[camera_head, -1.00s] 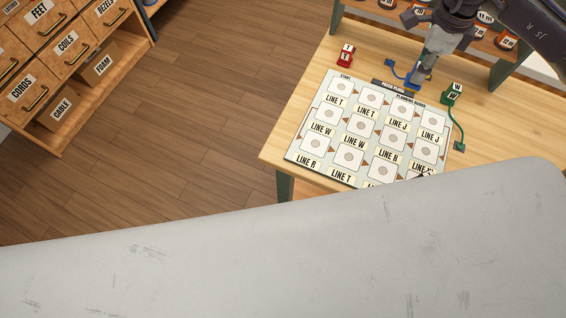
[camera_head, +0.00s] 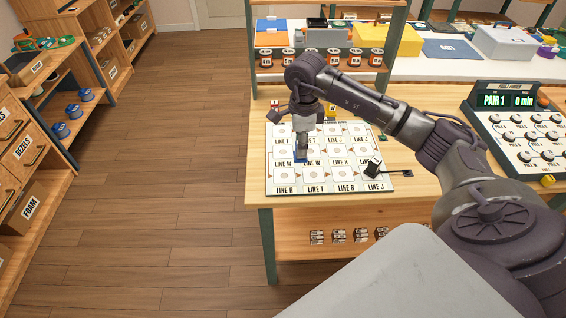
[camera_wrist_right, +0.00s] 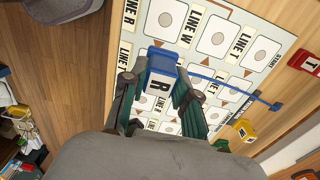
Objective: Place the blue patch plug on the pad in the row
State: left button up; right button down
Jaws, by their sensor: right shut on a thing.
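The blue patch plug (camera_wrist_right: 162,60) carries a letter R and a blue cord (camera_wrist_right: 235,88) in the right wrist view. My right gripper (camera_wrist_right: 157,92) is shut on it, one finger on each side. In the head view the gripper (camera_head: 301,148) points down over the left-middle part of the pad board, with the blue plug (camera_head: 301,156) low at its tip. I cannot tell whether the plug touches the board. The pale board (camera_head: 268,170) has rows of white pads with line labels; the gripper hides some of them. My left gripper is not in view.
A dark plug (camera_head: 373,166) with a cord lies at the board's right side. A yellow plug (camera_wrist_right: 244,129) and a red plug (camera_wrist_right: 311,63) stand beyond the board's back edge. A fault finder panel (camera_head: 515,130) stands at the right. A shelf (camera_head: 262,72) rises behind.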

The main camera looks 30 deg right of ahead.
jog(key=a, duration=0.1)
jog(key=w+a+f, duration=0.1)
jog(key=a+f, duration=0.1)
jog(key=a, duration=0.1)
jog(key=shift+w+f+p, duration=0.1)
jog(key=shift+w+p, duration=0.25)
jog(key=shift+p, duration=0.05)
jog(key=shift+f, duration=0.45)
notch_tip(320, 180, down, 3)
jog(key=shift+f+p, duration=0.15)
jog(key=shift+p, duration=0.45)
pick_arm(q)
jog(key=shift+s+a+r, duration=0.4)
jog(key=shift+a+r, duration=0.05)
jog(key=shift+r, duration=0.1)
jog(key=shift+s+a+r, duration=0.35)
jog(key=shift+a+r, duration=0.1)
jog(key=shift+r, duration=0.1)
pick_arm(e)
jog(key=shift+f, duration=0.1)
jog(key=shift+f, duration=0.15)
jog(key=c, duration=0.9)
grip_release()
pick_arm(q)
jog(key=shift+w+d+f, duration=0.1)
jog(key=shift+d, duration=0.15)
